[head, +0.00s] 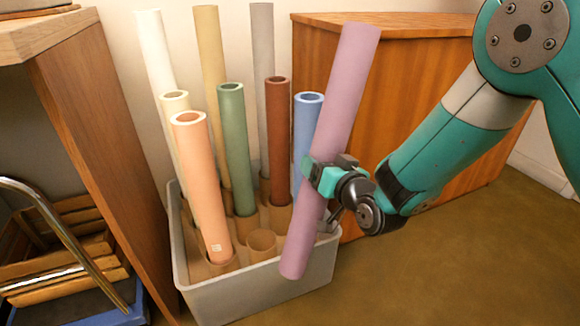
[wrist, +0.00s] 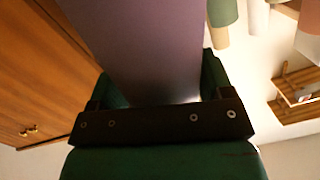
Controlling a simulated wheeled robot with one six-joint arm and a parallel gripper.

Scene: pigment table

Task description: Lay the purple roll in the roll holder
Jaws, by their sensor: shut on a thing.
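The purple roll (head: 344,90) is a long tube, tilted with its top leaning right. My gripper (head: 322,178) is shut around it a little below its middle. In the wrist view the purple roll (wrist: 142,45) runs between the jaws of my gripper (wrist: 160,95). The roll holder (head: 255,295) is a light grey bin with brown tube sockets inside, standing on the floor. The roll's lower end shows in front of the holder's front right part, and I cannot tell whether it touches the rim. An empty socket (head: 262,242) shows near the front, left of the roll's lower end.
Several other rolls stand in the holder, among them an orange one (head: 202,185), a green one (head: 237,150), a brown-red one (head: 278,140) and a blue one (head: 306,115). A wooden cabinet (head: 420,60) stands behind right. A wooden table (head: 90,110) is at left. Floor at right is clear.

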